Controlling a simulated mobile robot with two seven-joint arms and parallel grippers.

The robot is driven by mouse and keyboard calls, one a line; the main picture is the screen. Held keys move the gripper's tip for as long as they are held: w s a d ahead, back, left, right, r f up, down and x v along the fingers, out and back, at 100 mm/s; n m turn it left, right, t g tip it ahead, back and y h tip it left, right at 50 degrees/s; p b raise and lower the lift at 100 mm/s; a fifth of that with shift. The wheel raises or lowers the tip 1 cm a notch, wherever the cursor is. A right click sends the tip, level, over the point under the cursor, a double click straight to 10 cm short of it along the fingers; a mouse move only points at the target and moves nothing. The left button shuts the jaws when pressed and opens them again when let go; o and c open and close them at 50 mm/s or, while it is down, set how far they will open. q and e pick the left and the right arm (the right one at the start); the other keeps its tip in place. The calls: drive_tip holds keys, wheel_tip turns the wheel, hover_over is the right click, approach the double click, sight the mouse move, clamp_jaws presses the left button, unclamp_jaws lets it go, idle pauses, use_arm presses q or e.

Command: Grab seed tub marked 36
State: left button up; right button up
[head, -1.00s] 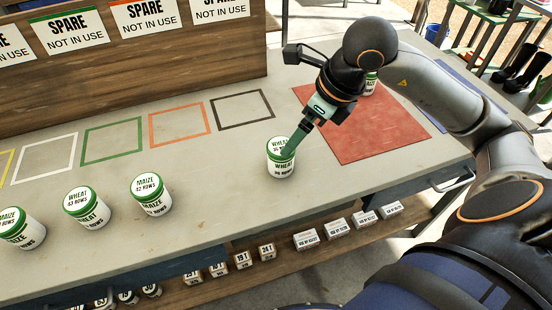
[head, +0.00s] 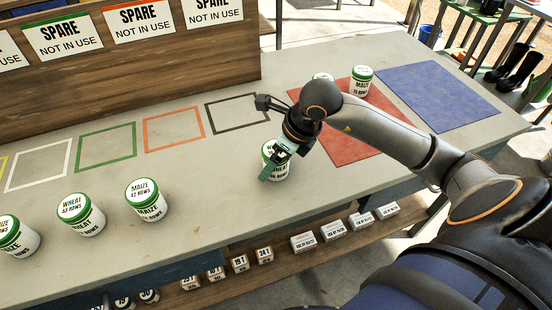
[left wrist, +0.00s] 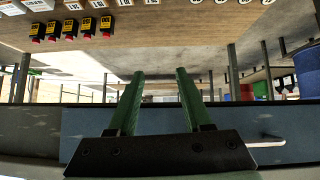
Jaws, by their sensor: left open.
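A white seed tub with a green-rimmed lid (head: 282,173) stands on the bench, left of the red mat. It reads WHEAT; its number is mostly covered now and looks like 36 in the earlier frame. My right gripper (head: 276,167) is down at this tub, with a green finger across its front. Its other finger is hidden, so I cannot tell whether it is open or shut. My left gripper (left wrist: 158,100) shows only in the left wrist view, open, with nothing between its green fingers.
Maize and wheat tubs (head: 147,205) stand at the bench's left front. The red mat (head: 345,140) holds two tubs, one partly hidden by my arm. The blue mat (head: 437,95) is empty. Coloured outlined squares (head: 107,147) are empty. Small labelled boxes (head: 333,231) sit on the lower shelf.

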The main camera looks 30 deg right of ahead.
drive_tip(key=shift+r, duration=0.1)
drive_tip(key=c, duration=1.4)
